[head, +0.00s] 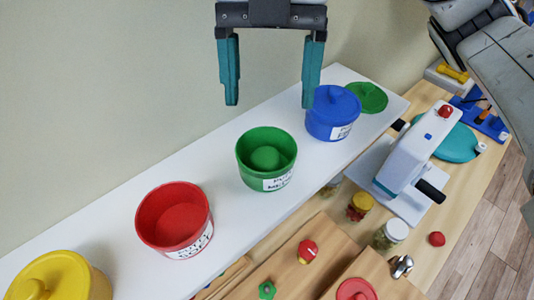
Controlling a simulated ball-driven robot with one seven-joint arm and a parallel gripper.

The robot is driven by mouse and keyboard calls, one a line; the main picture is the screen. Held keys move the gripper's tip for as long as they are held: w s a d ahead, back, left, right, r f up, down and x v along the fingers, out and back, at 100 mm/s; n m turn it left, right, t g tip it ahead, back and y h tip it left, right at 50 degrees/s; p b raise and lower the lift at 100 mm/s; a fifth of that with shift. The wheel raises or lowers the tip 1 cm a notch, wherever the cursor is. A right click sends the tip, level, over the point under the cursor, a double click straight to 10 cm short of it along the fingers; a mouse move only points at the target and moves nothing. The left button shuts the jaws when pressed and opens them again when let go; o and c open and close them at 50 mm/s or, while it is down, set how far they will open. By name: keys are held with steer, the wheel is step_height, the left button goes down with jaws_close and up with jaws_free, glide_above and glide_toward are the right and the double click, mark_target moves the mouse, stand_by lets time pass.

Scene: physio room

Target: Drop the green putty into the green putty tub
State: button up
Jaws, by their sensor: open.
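The green putty tub (268,178) stands open and upright on the white shelf, with a white label on its front. A rounded green lump, the green putty (265,158), lies inside it at the bottom. My gripper (270,101) is open and empty at the top of the head view, its two teal fingers wide apart. In the picture it is above the green tub, apart from it. A flat green lid (367,97) lies at the shelf's far end, partly behind the blue tub.
A lidded blue tub (328,122) stands right of the green one. An open red tub (172,232) and a lidded yellow tub (62,278) stand left on the white shelf (118,209). A white device (417,150), jars and small items occupy the wooden surface below.

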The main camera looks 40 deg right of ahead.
steer(key=v, duration=0.7)
steer(key=shift+r, duration=0.25)
